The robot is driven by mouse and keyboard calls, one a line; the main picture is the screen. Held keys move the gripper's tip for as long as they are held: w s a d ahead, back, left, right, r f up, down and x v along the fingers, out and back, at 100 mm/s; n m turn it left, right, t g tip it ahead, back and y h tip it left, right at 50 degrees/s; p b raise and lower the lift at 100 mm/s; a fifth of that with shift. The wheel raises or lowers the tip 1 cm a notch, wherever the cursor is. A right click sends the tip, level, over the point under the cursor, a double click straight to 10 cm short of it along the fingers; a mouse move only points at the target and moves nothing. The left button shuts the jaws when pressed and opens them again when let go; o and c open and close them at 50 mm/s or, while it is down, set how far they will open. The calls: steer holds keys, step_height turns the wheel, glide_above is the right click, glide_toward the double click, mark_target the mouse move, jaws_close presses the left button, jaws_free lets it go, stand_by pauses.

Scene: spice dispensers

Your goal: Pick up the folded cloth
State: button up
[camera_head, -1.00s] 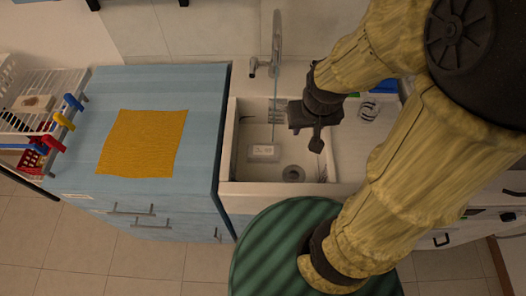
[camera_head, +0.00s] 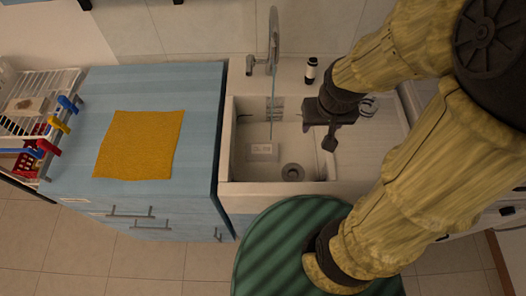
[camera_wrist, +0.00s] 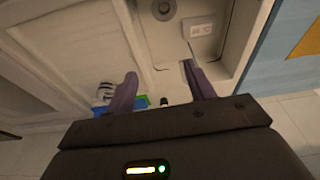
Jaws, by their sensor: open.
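A yellow-orange cloth (camera_head: 139,145) lies flat on the light blue counter (camera_head: 205,110) in the head view. Whether it is folded in layers cannot be told. A corner of it shows at the right edge of the wrist view (camera_wrist: 307,42). My gripper (camera_head: 320,136) is over the right part of the sink, well to the right of the cloth. In the wrist view its two fingers (camera_wrist: 160,72) are apart, with nothing held between them.
The sink (camera_head: 227,150) holds a white labelled block (camera_head: 262,152). A tap (camera_head: 273,40) rises behind it. A dark bottle (camera_head: 311,70) and a striped item (camera_head: 368,106) stand beyond my gripper. A wire rack (camera_head: 40,85) with coloured clips borders the counter's left side.

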steer(key=o, duration=0.3)
steer(key=shift+w+a+f+n, duration=0.2)
steer(key=shift+w+f+n, duration=0.1)
steer(key=shift+n, duration=0.1)
steer(key=shift+o, duration=1.3)
steer(key=w+a+f+n+g+b, duration=0.1)
steer(key=w+a+f+n+b, duration=0.1)
steer(key=w+a+f+n, duration=0.2)
step_height(320, 180, down, 2)
steer(key=w+n, duration=0.2)
steer(key=n, duration=0.1)
steer(key=shift+w+a+f, duration=0.2)
steer(key=shift+w+a, duration=0.2)
steer(key=n+g+b, duration=0.2)
steer(key=n, duration=0.8)
glide_above(264, 148)
step_height(264, 148, down, 10)
steer(key=shift+r, duration=0.15)
step_height(264, 148, down, 12)
steer(key=shift+f+p, duration=0.1)
steer(key=shift+p, duration=0.5)
